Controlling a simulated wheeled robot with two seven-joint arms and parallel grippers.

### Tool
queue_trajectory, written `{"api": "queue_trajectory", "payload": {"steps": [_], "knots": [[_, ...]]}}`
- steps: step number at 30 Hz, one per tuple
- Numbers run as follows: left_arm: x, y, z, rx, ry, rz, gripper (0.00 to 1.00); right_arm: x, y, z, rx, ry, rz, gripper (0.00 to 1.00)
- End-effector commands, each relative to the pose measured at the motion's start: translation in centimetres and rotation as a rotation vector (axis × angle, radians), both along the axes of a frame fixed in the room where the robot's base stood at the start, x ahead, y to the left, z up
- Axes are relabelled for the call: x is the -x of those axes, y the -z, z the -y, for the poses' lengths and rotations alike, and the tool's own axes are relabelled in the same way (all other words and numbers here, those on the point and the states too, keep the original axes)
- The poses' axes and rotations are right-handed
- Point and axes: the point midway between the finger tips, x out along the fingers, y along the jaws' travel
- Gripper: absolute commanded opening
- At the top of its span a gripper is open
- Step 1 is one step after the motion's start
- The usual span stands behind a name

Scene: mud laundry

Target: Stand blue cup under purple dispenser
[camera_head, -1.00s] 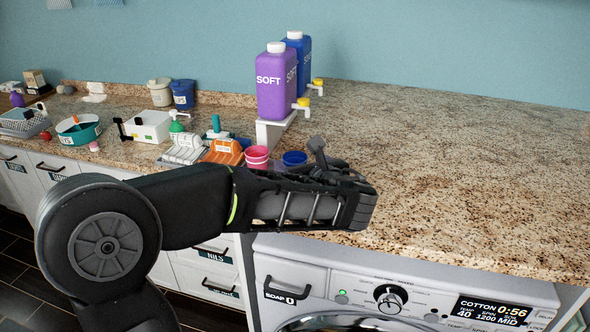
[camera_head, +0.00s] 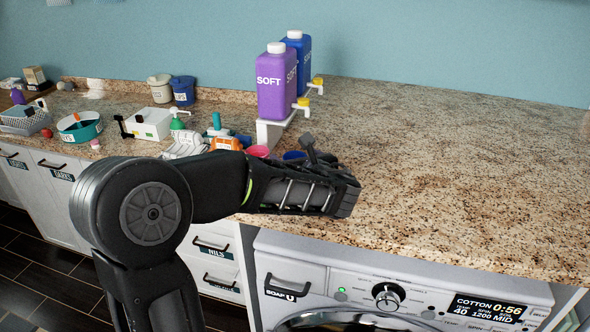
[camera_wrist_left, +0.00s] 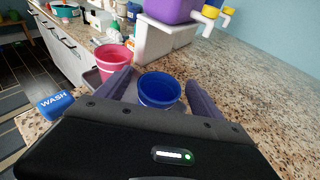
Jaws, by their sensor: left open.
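The purple dispenser (camera_head: 277,90) reads SOFT and has a yellow-topped tap (camera_head: 301,103). It stands on a white stand (camera_head: 268,132) near the wall, with a blue dispenser (camera_head: 304,62) behind it. In the left wrist view the blue cup (camera_wrist_left: 159,91) stands between the two fingers of my left gripper (camera_wrist_left: 160,88). The gripper is open, with a finger on either side of the cup. My right gripper is not in view.
A pink cup (camera_wrist_left: 113,60) stands just left of the blue cup, by the left finger. A blue WASH block (camera_wrist_left: 55,103) lies near the counter edge. The counter (camera_head: 450,170) to the right is clear. Bottles and tubs crowd the left.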

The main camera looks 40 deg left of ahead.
Motion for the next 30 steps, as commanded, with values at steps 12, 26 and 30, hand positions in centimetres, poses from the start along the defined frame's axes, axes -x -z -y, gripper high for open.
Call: {"api": "queue_trajectory", "payload": {"steps": [12,26,30], "knots": [[0.01,-0.03,0.01,0.000,0.000,0.000,0.55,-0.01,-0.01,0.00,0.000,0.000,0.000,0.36],[0.01,-0.02,0.01,0.000,0.000,0.000,0.17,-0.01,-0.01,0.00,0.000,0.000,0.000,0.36],[0.00,-0.03,0.02,0.000,0.000,0.000,0.07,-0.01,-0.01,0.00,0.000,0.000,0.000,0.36]]}}
